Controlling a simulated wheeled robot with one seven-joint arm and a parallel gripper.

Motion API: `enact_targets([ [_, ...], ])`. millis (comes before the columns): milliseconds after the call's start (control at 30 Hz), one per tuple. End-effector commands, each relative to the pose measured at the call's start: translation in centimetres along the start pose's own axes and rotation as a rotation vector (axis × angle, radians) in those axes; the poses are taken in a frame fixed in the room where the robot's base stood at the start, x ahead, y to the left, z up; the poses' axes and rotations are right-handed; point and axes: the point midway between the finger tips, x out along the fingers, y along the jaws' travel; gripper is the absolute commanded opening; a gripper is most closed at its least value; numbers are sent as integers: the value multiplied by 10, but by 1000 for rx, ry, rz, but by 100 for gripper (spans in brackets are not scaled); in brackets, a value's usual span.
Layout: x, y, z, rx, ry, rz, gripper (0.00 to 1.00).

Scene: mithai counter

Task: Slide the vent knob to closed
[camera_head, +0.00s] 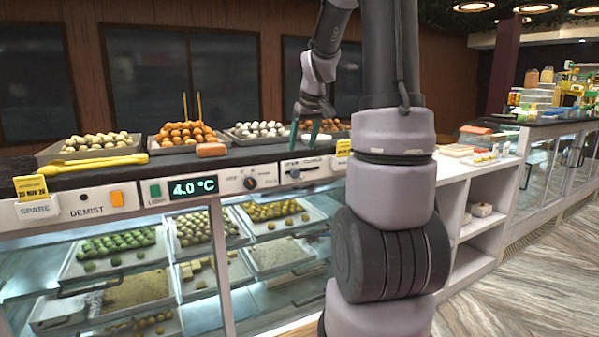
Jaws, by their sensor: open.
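The vent knob (295,173) is a small dark slider on the pale front panel of the counter. It sits toward the left of its short horizontal slot, under small lettering that I cannot read for sure. My gripper (304,135) points down with its dark green fingers apart and nothing between them. In the picture it is just above the knob, over the front edge of the dark counter top. It appears apart from the knob; the depth between them is hard to judge. My arm hides the panel further right.
A round dial (250,183), a 4.0 °C display (194,189) and an orange switch (117,198) are on the same panel. A yellow tag (343,147) stands right of the slot. Trays of sweets (185,134), yellow tongs (95,165) and an orange block (211,149) lie on top.

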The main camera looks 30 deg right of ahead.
Motion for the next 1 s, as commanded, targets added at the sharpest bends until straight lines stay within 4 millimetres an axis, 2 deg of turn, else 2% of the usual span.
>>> enact_targets([
  [167, 24, 0, 1, 1, -4, -2, 70],
  [500, 86, -1, 1, 1, -3, -2, 70],
  [700, 102, -1, 0, 2, 0, -1, 70],
  [1000, 104, -1, 0, 2, 1, 0, 70],
])
